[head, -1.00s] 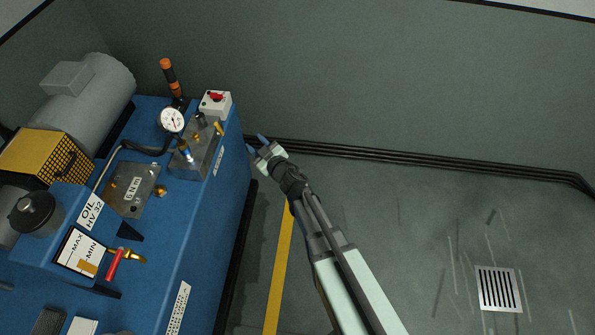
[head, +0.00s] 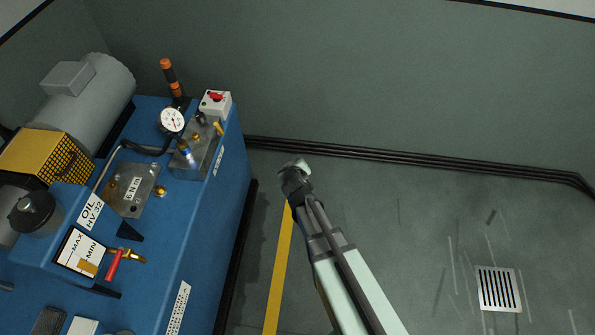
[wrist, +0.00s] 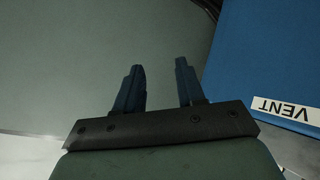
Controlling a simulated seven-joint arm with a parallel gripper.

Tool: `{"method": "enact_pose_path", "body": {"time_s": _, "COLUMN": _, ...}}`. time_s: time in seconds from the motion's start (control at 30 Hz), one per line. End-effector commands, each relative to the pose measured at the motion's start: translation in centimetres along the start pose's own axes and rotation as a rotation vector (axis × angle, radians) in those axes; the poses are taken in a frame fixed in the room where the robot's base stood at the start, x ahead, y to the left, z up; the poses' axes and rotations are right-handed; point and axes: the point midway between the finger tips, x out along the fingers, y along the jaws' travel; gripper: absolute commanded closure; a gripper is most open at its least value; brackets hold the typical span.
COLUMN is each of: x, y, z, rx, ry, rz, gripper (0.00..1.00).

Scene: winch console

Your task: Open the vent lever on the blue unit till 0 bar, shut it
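The blue unit (head: 205,228) fills the left of the head view; a corner of it shows at the right of the wrist view (wrist: 268,55). A small yellow lever (head: 218,128) stands on its metal valve block (head: 205,152), above a white label (head: 218,161). The wrist view shows a VENT label (wrist: 282,108) upside down on the unit. A round white gauge (head: 171,120) stands beside the block; its needle is too small to read. My gripper (head: 298,166) is right of the unit, apart from the lever. In the wrist view its fingers (wrist: 158,85) are apart and empty.
A red-handled valve (head: 115,262) sits at the unit's near side. A white box with a red knob (head: 214,101) is behind the lever. An orange-black handle (head: 169,80) stands upright behind the gauge. The floor to the right is clear, with a drain grate (head: 498,289).

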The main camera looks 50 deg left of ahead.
Motion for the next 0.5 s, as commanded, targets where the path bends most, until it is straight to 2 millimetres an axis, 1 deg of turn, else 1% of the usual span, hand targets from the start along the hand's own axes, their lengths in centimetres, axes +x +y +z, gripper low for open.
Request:
{"method": "enact_pose_path", "body": {"time_s": 0.1, "x": -0.3, "y": 0.0, "z": 1.3, "rx": 0.006, "ry": -0.053, "rz": 0.001, "gripper": 0.61}}
{"method": "enact_pose_path", "body": {"time_s": 0.2, "x": -0.5, "y": -0.1, "z": 2.1, "rx": 0.008, "ry": -0.084, "rz": 0.002, "gripper": 0.61}}
{"method": "enact_pose_path", "body": {"time_s": 0.33, "x": -0.6, "y": -0.1, "z": 2.6, "rx": 0.010, "ry": -0.107, "rz": 0.001, "gripper": 0.61}}
{"method": "enact_pose_path", "body": {"time_s": 0.5, "x": -0.6, "y": -0.1, "z": 2.8, "rx": 0.011, "ry": -0.115, "rz": 0.001, "gripper": 0.61}}
